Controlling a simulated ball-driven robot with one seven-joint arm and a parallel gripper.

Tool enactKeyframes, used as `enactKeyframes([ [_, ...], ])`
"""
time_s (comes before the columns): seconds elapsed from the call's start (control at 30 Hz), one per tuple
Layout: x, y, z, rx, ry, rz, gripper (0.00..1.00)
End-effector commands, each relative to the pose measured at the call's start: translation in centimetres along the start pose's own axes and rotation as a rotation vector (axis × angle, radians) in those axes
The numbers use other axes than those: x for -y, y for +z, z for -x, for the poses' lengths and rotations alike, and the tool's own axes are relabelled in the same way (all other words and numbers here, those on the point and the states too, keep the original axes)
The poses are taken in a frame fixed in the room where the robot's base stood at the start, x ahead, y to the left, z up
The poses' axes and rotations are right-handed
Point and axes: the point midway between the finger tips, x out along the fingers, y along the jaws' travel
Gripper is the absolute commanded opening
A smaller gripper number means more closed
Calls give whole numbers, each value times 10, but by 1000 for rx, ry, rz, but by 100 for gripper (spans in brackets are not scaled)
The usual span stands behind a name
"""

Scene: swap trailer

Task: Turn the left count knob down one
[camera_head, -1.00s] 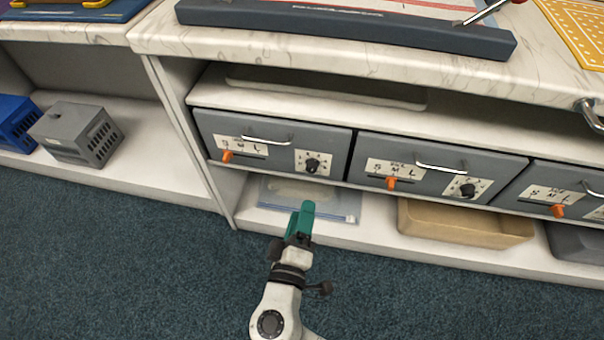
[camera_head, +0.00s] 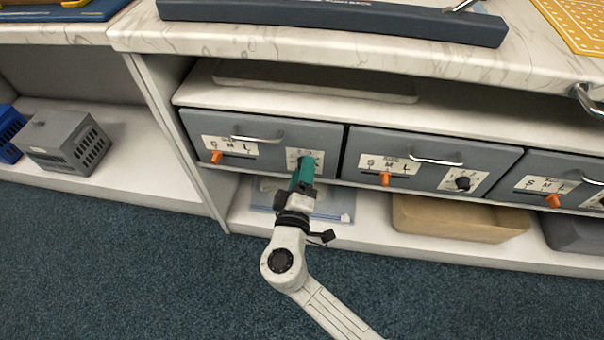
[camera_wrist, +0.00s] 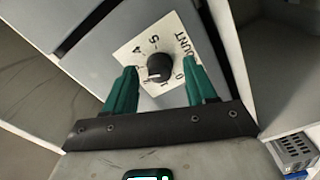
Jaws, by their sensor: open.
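The left count knob is a black dial (camera_wrist: 160,68) on a white label (camera_wrist: 152,50) printed with numbers and "COUNT", seen in the wrist view. It sits on the front of the left grey drawer (camera_head: 262,161). My gripper (camera_wrist: 158,88) has two green fingers, open, one on each side of the knob, with visible space between each finger and the knob. In the head view my gripper (camera_head: 303,172) covers the knob and the lower part of its label. I cannot tell how deep the fingertips reach beside the knob.
An orange slider (camera_head: 216,157) and a metal handle (camera_head: 257,139) are on the same drawer. The middle drawer (camera_head: 425,151) has its own black knob (camera_head: 463,183). A tan bin (camera_head: 455,219) and a plastic bag (camera_head: 335,205) lie on the shelf below.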

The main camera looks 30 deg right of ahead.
Motion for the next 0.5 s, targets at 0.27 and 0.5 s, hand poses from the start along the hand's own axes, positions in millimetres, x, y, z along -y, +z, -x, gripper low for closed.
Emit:
enactKeyframes([
  [0.27, 0, 0, 0, 0, 0, 0, 43],
  [0.5, 0, 0, 0, 0, 0, 0, 20],
])
